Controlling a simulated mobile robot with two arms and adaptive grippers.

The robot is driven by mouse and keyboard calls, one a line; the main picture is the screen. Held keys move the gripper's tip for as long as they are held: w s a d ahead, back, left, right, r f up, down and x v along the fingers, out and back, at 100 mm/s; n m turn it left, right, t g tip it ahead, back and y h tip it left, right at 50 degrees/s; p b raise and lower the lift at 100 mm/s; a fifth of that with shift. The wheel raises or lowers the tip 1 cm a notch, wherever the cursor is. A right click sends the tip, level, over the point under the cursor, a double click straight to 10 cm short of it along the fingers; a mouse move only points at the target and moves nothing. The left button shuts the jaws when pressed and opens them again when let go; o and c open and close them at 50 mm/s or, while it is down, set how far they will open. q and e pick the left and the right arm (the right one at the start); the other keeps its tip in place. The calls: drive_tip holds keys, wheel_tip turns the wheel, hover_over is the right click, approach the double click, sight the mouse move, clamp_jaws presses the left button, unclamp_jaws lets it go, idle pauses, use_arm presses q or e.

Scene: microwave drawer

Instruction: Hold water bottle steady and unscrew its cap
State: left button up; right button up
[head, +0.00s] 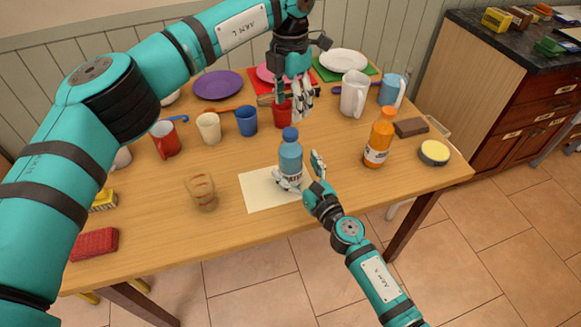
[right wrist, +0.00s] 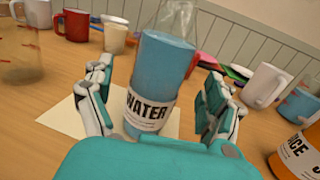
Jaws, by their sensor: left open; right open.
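The water bottle (head: 290,160) stands upright on a pale sheet (head: 258,195) on the table, with its blue cap (head: 291,134) on top. It is blue with a white label; the right wrist view shows its body (right wrist: 163,75) close up, reading WATER, with the cap out of that picture. My right gripper (head: 302,172) is open around the bottle's lower part, and in the right wrist view its fingers (right wrist: 163,103) stand on both sides of it. My left gripper (head: 293,108) is open, pointing down, above and behind the bottle, near a red cup.
An orange juice bottle (head: 379,138) stands right of the water bottle. Cups, including a blue cup (head: 247,121), and a white pitcher (head: 353,94) line the back. The table's front edge lies close to the sheet.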

drive_tip(key=shift+x, duration=1.45)
